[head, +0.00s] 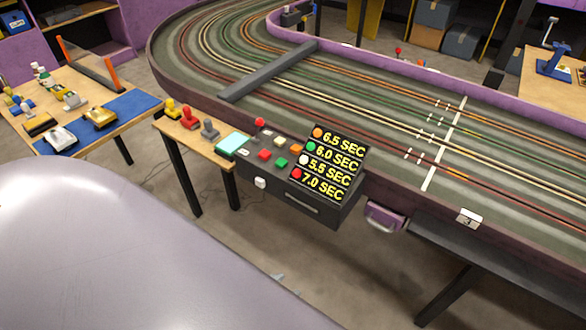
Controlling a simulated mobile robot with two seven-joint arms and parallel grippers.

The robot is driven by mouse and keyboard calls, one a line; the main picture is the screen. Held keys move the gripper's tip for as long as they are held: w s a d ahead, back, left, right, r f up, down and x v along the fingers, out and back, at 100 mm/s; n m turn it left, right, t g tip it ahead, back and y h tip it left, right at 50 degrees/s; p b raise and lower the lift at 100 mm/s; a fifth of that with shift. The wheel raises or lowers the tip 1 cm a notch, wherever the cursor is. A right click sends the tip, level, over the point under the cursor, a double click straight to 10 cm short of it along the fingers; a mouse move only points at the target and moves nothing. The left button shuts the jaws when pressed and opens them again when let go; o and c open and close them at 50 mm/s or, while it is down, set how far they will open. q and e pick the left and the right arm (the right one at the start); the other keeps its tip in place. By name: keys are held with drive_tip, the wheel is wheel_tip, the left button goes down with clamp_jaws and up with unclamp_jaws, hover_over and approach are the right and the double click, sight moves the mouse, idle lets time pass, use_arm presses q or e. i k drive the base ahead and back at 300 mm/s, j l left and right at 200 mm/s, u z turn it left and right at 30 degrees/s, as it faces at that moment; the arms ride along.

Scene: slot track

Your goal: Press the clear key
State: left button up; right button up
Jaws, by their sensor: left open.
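A dark control console (325,211) stands against the near side of the slot track. Its sloped top carries several small keys, among them a red key (264,155), a green key (281,163), an orange key (295,149) and a cream key (280,142). No lettering on the keys is readable, so I cannot tell which is the clear key. A lit display (328,163) on its right lists 6.5, 6.0, 5.5 and 7.0 SEC. A large smooth grey part of mine fills the lower left. No fingertips of either gripper show.
A narrow wooden table (192,139) left of the console holds hand controllers and a pale green pad (232,144). Another table (140,92) at the left holds toy cars. The multi-lane track (375,105) spreads behind. Grey floor lies open in front of the console.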

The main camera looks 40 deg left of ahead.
sight(259, 182)
drive_tip(key=u, duration=1.35)
